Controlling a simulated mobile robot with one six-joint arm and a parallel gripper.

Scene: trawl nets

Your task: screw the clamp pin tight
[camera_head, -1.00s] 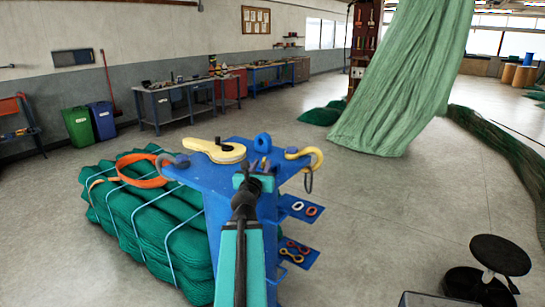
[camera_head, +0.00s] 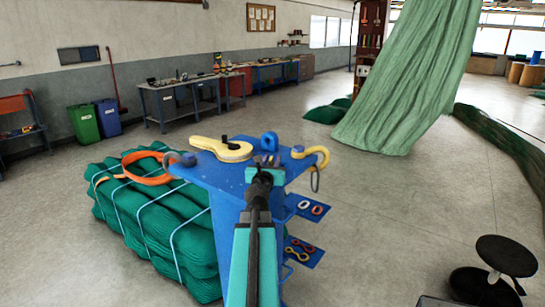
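A blue stand (camera_head: 217,174) with a flat top is in front of me. On its top lies a yellow fitting (camera_head: 221,149) with a small dark knob (camera_head: 225,140). A blue ring-shaped fitting (camera_head: 269,140) stands upright near the back edge. A yellow hook (camera_head: 318,157) sits at the right corner and a grey hook (camera_head: 179,158) at the left. I cannot tell which part is the clamp pin. My gripper (camera_head: 266,160) is over the front right of the top, just in front of the blue fitting. Its fingers are small and dark, and my arm hides the area below them.
Green net bundles tied with cord (camera_head: 155,220), with an orange strap (camera_head: 146,168), lie left of the stand. Side shelves (camera_head: 309,209) hold small links. A black stool (camera_head: 505,255) stands at the right. A hanging green net (camera_head: 410,90) is behind. Open floor lies to the right.

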